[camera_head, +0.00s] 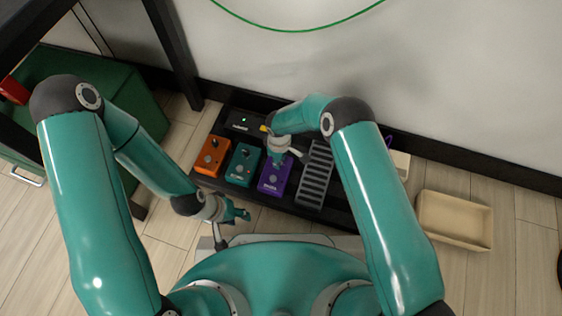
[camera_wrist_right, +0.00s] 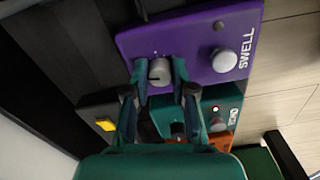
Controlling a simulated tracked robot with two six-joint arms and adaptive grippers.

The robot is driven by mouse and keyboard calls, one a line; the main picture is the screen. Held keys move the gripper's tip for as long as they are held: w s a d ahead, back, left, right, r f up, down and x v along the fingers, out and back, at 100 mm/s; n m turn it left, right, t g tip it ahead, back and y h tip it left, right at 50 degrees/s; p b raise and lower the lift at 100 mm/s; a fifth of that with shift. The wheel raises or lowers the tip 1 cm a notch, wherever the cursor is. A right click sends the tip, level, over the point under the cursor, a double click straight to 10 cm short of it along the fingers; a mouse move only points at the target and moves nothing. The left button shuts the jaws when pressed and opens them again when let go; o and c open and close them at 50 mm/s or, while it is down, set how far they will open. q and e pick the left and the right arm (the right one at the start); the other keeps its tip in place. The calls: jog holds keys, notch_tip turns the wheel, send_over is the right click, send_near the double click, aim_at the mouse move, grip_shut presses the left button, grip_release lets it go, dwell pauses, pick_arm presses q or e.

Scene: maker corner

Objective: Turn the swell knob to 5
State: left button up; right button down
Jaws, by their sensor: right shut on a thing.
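The purple pedal marked SWELL (camera_wrist_right: 205,42) has a grey knob (camera_wrist_right: 160,72) and a round silver footswitch (camera_wrist_right: 224,60). In the head view the purple pedal (camera_head: 272,184) sits on the black board, partly under my right arm. My right gripper (camera_wrist_right: 160,80) has its fingers on both sides of the knob and is shut on it; in the head view it (camera_head: 277,162) points down at the pedal's upper end. No scale numbers are readable around the knob. My left gripper (camera_head: 240,214) hangs in front of the board, apart from the pedals; its finger opening is unclear.
A teal pedal (camera_head: 242,166) and an orange pedal (camera_head: 212,157) stand left of the purple one. A ridged grey pedal (camera_head: 316,175) stands to its right. A black box (camera_head: 240,124) with a green light is behind. A beige tray (camera_head: 455,243) lies on the floor at right.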

jog(key=shift+s+a+n+b, duration=0.1)
jog(key=shift+a+n+b, duration=0.25)
jog(key=shift+n, duration=0.75)
jog(key=c, duration=1)
grip_release()
jog(key=shift+d, duration=0.1)
jog(key=shift+o, duration=0.2)
jog(key=shift+d, duration=0.1)
jog(key=shift+r, duration=0.1)
jog(key=shift+r, duration=0.35)
notch_tip(320, 180, up, 11)
